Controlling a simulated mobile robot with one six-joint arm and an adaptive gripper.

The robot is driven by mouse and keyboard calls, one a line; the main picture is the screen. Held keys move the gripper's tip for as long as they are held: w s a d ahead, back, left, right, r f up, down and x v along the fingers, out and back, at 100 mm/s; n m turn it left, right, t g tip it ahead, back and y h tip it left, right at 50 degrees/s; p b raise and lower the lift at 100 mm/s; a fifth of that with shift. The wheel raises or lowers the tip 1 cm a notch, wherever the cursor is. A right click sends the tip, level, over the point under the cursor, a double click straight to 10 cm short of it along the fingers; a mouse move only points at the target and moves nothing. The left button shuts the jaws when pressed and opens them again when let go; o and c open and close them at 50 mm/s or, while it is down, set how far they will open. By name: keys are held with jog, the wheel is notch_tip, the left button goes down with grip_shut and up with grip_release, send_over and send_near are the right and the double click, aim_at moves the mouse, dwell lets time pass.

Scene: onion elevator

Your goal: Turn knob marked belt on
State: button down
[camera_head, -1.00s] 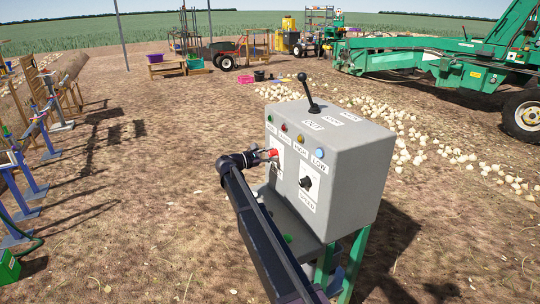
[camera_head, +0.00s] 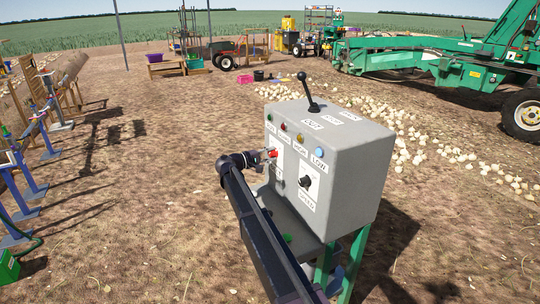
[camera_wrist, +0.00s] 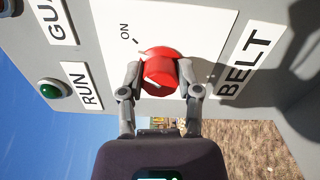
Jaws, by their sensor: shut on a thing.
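The grey control box (camera_head: 345,170) stands right of centre in the head view. The red belt knob (camera_wrist: 160,72) is on its panel, beside the BELT label (camera_wrist: 246,65) and an ON mark (camera_wrist: 125,32) in the wrist view. My gripper (camera_wrist: 162,85) has one finger on each side of the knob and is shut on it. A pale pointer line on the knob is partly visible. In the head view my gripper (camera_head: 262,157) reaches the box's left face, and the red knob (camera_head: 273,153) shows just beyond it.
A black SPEED knob (camera_head: 305,182) sits right of the belt knob, and a black lever (camera_head: 308,92) stands on top. Colored lamps line the panel's upper edge, including a green RUN lamp (camera_wrist: 55,89). Onions (camera_head: 430,130) lie on the ground behind.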

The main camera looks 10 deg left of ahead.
jog(key=shift+s+d+m, duration=0.1)
jog(key=shift+m, duration=0.7)
jog(key=shift+f, duration=0.1)
jog(key=shift+c, duration=1.5)
grip_release()
jog(key=shift+a, duration=0.2)
jog(key=shift+s+a, duration=0.35)
jog(key=shift+a, duration=0.15)
jog(key=v, duration=1)
jog(key=shift+s, duration=0.25)
